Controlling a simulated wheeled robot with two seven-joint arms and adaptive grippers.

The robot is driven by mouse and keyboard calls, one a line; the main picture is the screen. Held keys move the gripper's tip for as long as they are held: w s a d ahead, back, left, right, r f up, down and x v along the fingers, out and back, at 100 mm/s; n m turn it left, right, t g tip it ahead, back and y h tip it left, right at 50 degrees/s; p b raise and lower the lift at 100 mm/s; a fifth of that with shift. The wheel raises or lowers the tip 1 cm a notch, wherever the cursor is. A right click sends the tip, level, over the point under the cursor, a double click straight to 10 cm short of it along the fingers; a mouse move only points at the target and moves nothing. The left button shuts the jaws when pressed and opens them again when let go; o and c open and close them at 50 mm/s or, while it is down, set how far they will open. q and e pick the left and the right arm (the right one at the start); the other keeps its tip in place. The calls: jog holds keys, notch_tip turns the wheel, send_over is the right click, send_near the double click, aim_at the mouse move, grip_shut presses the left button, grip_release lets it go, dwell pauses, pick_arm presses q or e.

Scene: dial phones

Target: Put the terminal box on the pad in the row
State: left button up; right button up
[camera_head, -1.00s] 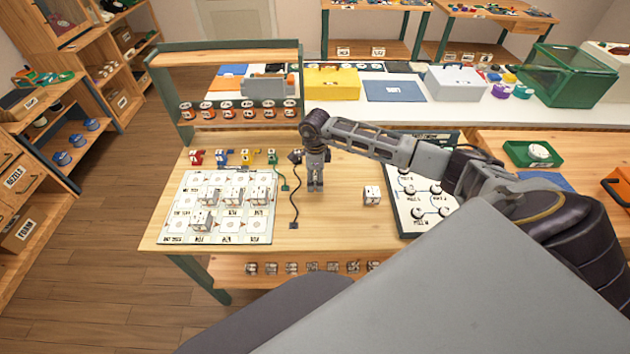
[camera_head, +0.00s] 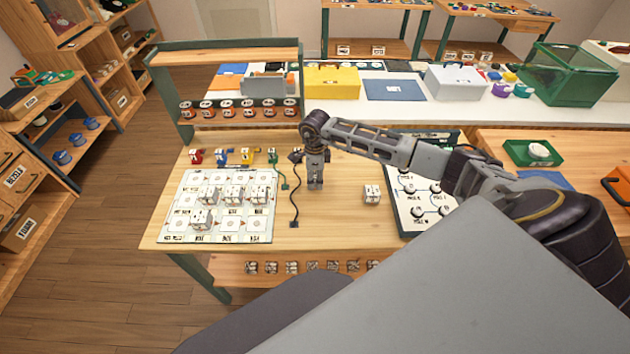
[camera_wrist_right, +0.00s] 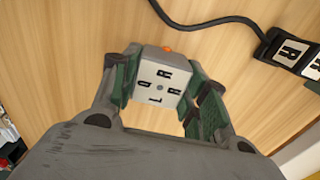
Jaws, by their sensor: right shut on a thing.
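My right gripper (camera_head: 316,183) points down over the table, right of the pad sheet. In the right wrist view its green-lined fingers (camera_wrist_right: 164,95) are shut on a white terminal box (camera_wrist_right: 157,82) with black letters and a small orange part. In the head view this box is hardly distinguishable at the fingers. The white sheet (camera_head: 181,200) has rows of printed pads. Several white boxes stand on it, three in the middle row (camera_head: 234,193) and one in the front row (camera_head: 202,219). Another white box (camera_head: 372,195) stands on bare wood to the right. My left gripper is out of view.
A black cable (camera_head: 295,195) lies between sheet and gripper; its labelled plug (camera_wrist_right: 290,50) shows in the right wrist view. Small coloured parts (camera_head: 245,157) line the sheet's back edge. A board with round marks (camera_head: 406,213) lies right. Bare wood surrounds the gripper.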

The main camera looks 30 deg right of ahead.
aim_at(315, 176)
jog(key=shift+r, duration=0.1)
notch_tip(315, 176, up, 8)
jog(key=shift+r+b, duration=0.25)
jog(key=shift+b, duration=0.35)
jog(key=shift+r, duration=0.65)
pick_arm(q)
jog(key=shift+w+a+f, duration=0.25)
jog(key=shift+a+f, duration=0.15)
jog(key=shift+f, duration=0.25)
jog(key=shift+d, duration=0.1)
pick_arm(e)
jog(key=shift+s+a+f, duration=0.1)
jog(key=shift+f, duration=0.05)
